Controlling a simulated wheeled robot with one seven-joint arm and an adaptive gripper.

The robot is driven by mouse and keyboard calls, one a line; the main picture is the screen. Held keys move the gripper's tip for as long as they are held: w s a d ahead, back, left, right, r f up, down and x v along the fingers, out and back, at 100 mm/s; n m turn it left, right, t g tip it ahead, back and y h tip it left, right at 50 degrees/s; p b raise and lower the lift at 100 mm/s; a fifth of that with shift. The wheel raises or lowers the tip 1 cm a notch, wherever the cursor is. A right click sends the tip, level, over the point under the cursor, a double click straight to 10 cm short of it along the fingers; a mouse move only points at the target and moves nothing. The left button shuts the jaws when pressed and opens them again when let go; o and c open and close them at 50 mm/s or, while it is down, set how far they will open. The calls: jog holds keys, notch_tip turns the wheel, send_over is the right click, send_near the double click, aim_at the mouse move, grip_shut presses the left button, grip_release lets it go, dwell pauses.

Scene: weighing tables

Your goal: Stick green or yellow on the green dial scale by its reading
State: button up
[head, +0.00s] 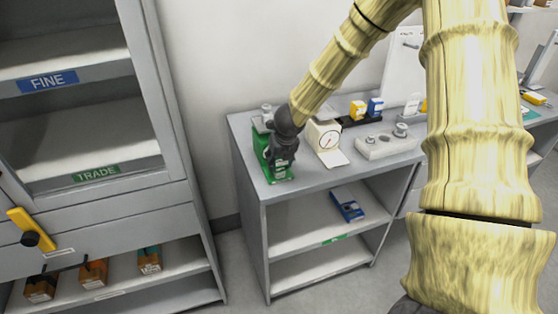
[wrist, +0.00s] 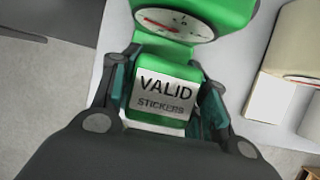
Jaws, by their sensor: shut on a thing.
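The green dial scale (head: 260,148) stands at the left end of the grey table, partly hidden by my gripper (head: 281,162). In the wrist view its white dial (wrist: 178,24) shows at the top, with a red needle lying toward the left; the figures are too small to read. My gripper (wrist: 165,95) is shut on a green sticker block (wrist: 158,122) with a white label reading "VALID STICKERS". The block is just in front of the scale, below the dial; I cannot tell whether they touch.
A cream dial scale (head: 325,136) stands close on the right. Yellow (head: 357,110) and blue boxes (head: 375,107) sit behind it, and a grey weight block (head: 386,147) lies further right. A blue box (head: 347,206) is on the shelf below. A grey cabinet (head: 170,110) stands left.

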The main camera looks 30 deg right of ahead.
jog(key=shift+f+b, duration=0.5)
jog(key=shift+f, duration=0.1)
dwell(1.3)
jog(key=shift+r+p, duration=3.3)
jog(key=shift+r, duration=0.25)
